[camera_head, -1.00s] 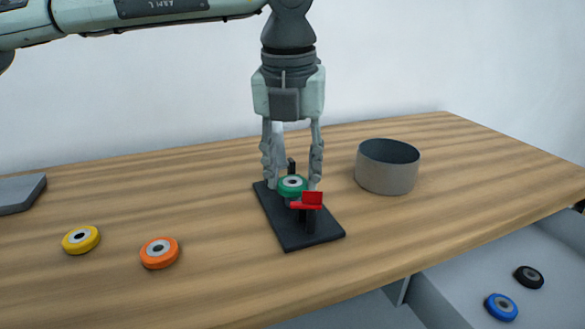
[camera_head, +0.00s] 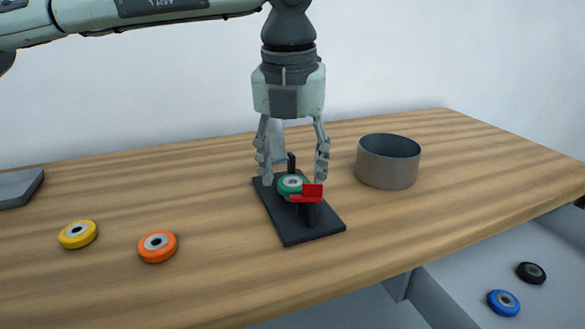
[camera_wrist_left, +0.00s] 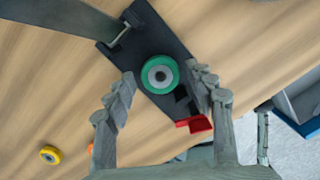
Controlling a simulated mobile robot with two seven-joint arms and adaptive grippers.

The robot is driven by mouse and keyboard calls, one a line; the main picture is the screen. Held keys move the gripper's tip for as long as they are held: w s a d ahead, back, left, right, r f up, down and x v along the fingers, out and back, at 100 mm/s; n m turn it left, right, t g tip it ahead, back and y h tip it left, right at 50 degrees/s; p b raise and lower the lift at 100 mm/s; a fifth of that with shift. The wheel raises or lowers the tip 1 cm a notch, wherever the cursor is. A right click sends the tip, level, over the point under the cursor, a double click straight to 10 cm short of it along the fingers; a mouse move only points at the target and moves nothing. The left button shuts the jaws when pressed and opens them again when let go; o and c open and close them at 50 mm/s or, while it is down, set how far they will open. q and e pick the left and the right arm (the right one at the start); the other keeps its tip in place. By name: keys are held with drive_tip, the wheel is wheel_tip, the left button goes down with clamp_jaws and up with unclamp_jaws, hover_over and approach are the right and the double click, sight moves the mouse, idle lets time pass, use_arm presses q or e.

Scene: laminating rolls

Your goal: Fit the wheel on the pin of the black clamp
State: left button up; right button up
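The black clamp (camera_head: 315,232) lies on the table, with a dark upright at its far end and a red lever (camera_head: 313,192) at its near end. The green wheel (camera_head: 291,186) with a grey hub lies flat over the clamp, between the upright and the lever. In the left wrist view the wheel (camera_wrist_left: 147,82) shows from above with a dark centre; I cannot tell how far down it sits on the pin. My left gripper (camera_head: 293,180) is open, its fingers on either side of the wheel and apart from it. My right gripper is out of view.
A grey round container (camera_head: 387,172) stands right of the clamp. A yellow wheel (camera_head: 69,238) and an orange wheel (camera_head: 147,253) lie at left. A blue wheel (camera_head: 497,308) and a black wheel (camera_head: 525,277) lie lower down, beyond the table edge. A grey block (camera_head: 15,189) is at far left.

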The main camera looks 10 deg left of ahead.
use_arm(q)
drive_tip(key=shift+o, duration=0.3)
wheel_tip(320, 180, up, 12)
drive_tip(key=s, duration=0.1)
drive_tip(key=shift+s, duration=0.4)
drive_tip(key=shift+f, duration=0.1)
